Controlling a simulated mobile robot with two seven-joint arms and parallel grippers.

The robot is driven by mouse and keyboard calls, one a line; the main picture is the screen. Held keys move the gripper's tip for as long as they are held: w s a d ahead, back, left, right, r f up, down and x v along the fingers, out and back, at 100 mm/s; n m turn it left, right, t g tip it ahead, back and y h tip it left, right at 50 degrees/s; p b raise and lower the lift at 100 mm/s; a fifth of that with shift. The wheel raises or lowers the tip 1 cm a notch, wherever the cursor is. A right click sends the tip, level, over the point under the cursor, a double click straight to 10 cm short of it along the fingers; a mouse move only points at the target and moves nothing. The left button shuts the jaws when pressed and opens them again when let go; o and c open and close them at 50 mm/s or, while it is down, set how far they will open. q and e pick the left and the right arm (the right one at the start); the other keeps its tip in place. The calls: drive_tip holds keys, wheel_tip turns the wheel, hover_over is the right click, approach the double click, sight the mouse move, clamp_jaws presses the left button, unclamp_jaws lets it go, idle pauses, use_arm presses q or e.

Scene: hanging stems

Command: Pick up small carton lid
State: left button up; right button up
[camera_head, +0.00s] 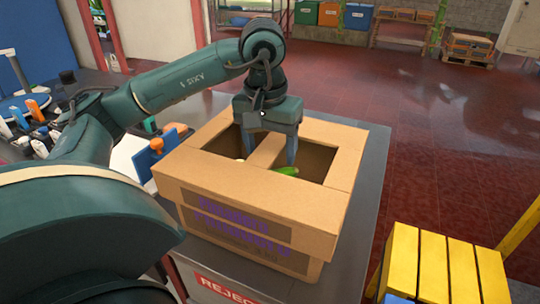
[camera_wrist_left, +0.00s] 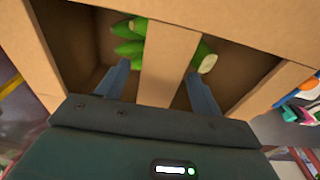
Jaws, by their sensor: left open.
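A brown cardboard carton (camera_head: 292,262) with purple print stands on a grey metal table in the head view. Its lid (camera_head: 250,192) is on top, a cardboard frame with two openings and a strip across the middle. The strip also shows in the left wrist view (camera_wrist_left: 167,60). My left gripper (camera_head: 270,152) is over the lid, pointing down. In the left wrist view, its open fingers (camera_wrist_left: 162,85) are on either side of the strip, apart from each other. Green stems or pods (camera_wrist_left: 128,42) show inside through the openings. My right gripper is not in view.
The table (camera_head: 362,225) has a bare margin right of the carton. A yellow slatted stand (camera_head: 445,265) is at the lower right. Loose items clutter the far left. Red floor is open at right.

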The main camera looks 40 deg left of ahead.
use_arm(q)
drive_tip(key=shift+w+f, duration=0.15)
drive_tip(key=shift+f, duration=1.1)
drive_tip(key=c, duration=1.3)
